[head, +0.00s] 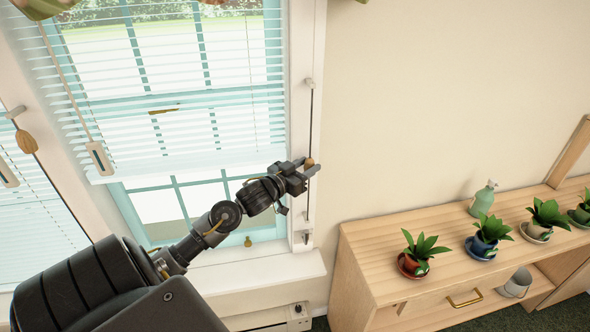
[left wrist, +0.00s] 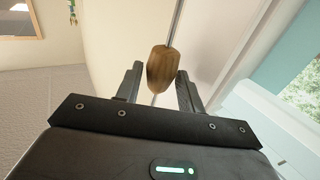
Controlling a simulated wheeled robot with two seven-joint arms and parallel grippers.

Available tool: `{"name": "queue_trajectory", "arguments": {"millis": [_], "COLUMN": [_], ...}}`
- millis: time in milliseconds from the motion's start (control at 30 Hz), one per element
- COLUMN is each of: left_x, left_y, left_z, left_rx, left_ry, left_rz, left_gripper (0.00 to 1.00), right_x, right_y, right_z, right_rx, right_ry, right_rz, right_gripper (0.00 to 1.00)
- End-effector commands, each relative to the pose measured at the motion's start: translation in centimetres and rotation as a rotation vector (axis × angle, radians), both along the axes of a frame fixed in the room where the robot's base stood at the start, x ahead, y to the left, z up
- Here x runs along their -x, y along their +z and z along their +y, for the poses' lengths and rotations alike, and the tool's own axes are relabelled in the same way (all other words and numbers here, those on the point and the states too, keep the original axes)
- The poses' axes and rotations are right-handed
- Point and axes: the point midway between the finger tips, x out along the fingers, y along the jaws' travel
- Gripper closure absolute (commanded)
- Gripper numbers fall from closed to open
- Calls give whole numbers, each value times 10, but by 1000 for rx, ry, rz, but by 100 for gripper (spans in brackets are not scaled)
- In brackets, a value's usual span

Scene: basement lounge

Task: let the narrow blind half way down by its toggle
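A blind with pale slats (head: 180,85) hangs over the middle window, its bottom rail (head: 190,163) above the sill with bare glass below. A wooden toggle (head: 309,162) sits on a thin vertical cord on the window's right frame. My left gripper (head: 305,168) is at this toggle. In the left wrist view the toggle (left wrist: 162,68) stands between the fingers (left wrist: 160,80), which are apart with a gap visible on its left side. A second blind (head: 35,195) at the left edge is partly cut off, with its own wooden toggle (head: 26,141). My right gripper is out of view.
A wooden shelf unit (head: 375,240) stands to the right, holding several potted plants (head: 420,250) and a green bottle (head: 482,198). The sill (head: 240,268) runs below the window. The wall between the cord and the shelf is bare.

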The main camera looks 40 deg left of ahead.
Motion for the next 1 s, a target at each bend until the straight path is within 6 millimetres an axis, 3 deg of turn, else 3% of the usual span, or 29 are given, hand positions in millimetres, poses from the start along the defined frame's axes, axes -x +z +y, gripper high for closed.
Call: {"name": "queue_trajectory", "arguments": {"millis": [200,433,633,1000], "left_x": [46,81,92,92], "left_y": [-5,-3,-1,-1], "left_z": [0,1,2,2], "left_rx": [-3,0,0,0], "left_ry": [-1,0,0,0], "left_rz": [4,3,1,1], "left_gripper": [62,62,62,62], "right_x": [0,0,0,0], "right_y": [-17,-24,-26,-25], "right_z": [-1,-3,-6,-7], "right_rx": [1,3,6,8], "right_ry": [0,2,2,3], "right_rz": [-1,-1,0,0], "right_gripper": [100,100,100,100]}}
